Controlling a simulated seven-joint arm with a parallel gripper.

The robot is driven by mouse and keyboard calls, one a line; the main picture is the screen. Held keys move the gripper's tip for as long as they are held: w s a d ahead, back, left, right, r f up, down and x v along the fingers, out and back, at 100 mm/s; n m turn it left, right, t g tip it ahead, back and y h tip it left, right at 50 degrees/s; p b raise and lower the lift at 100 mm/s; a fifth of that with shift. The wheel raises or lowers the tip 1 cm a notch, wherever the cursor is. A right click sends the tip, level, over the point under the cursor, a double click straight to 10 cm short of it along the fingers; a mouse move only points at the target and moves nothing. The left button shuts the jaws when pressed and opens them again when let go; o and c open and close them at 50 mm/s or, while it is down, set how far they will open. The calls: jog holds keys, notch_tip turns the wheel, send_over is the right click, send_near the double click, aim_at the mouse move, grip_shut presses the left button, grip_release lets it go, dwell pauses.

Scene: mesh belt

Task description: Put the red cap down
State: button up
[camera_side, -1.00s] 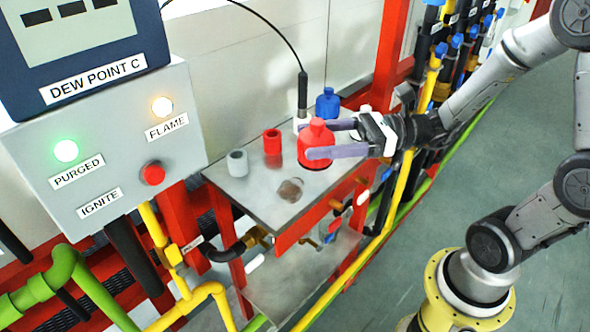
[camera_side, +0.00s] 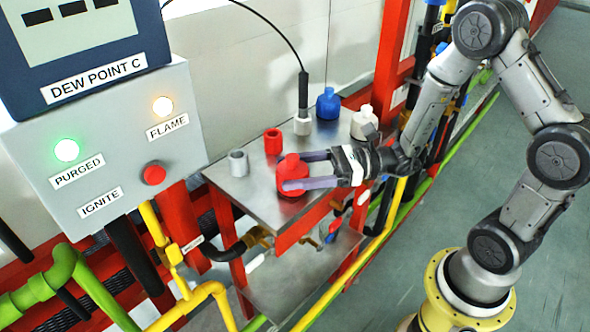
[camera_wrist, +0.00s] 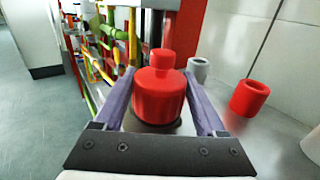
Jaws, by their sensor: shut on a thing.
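The red cap (camera_side: 292,172), bottle-shaped with a narrow knob on top, is upright at the front part of the metal shelf top (camera_side: 258,203). My gripper (camera_side: 294,170) is shut on it, one purple finger on each side. In the wrist view the cap (camera_wrist: 159,95) sits between the fingers of my gripper (camera_wrist: 158,78). A dark patch shows on the shelf around its base. The cap's bottom is at or very near the shelf; I cannot tell whether it touches.
Behind stand a grey hollow cylinder (camera_side: 238,163), a red hollow cylinder (camera_side: 272,142), a blue cap (camera_side: 328,104) and a white cap (camera_side: 364,123). A black cable probe (camera_side: 303,90) ends in a white fitting (camera_side: 302,126). The shelf's left front is bare. The control box (camera_side: 110,150) is at left.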

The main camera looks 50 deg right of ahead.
jog(key=shift+f, duration=0.15)
jog(key=o, duration=1.3)
